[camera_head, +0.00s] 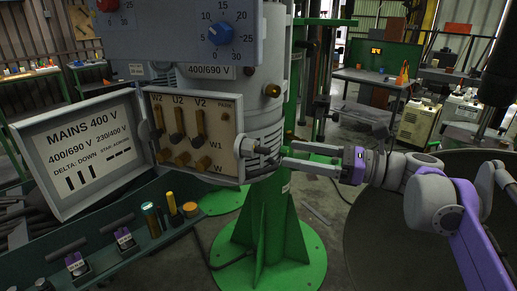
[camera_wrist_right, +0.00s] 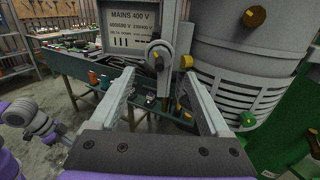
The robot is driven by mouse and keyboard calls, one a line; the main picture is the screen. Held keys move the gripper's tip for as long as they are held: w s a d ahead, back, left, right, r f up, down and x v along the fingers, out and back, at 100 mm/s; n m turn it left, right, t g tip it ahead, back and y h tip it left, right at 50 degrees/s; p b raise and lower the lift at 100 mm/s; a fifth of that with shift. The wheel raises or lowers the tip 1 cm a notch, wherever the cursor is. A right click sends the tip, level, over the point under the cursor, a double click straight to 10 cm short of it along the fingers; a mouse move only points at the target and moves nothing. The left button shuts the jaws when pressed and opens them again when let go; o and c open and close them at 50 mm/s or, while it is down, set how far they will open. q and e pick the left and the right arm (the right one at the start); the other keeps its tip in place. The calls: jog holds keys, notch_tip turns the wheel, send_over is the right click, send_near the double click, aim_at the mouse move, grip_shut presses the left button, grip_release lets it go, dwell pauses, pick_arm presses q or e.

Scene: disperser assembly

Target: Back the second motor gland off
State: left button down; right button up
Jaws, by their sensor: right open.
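The open terminal box (camera_head: 196,132) on the motor (camera_head: 262,105) shows brass terminals inside. A grey round gland (camera_head: 243,146) sticks out of its right side, with darker fittings close beside it. In the right wrist view the gland (camera_wrist_right: 158,56) shows ahead, between the finger lines. My right gripper (camera_head: 283,155) is open, its fingers pointing left at the glands; in the wrist view the gap between its fingers (camera_wrist_right: 156,80) looks empty. I cannot tell if a fingertip touches the fittings. Which gland is the second is not marked. My left gripper is not in view.
The box's door (camera_head: 82,150) hangs open to the left. A blue dial on a grey panel (camera_head: 175,28) sits above. A green tray (camera_head: 150,245) with tools and small cylinders lies below. The green motor stand (camera_head: 265,225) is beneath the glands.

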aim_at(258, 147)
jog(key=x, duration=0.9)
jog(key=shift+a, duration=0.1)
grip_shut()
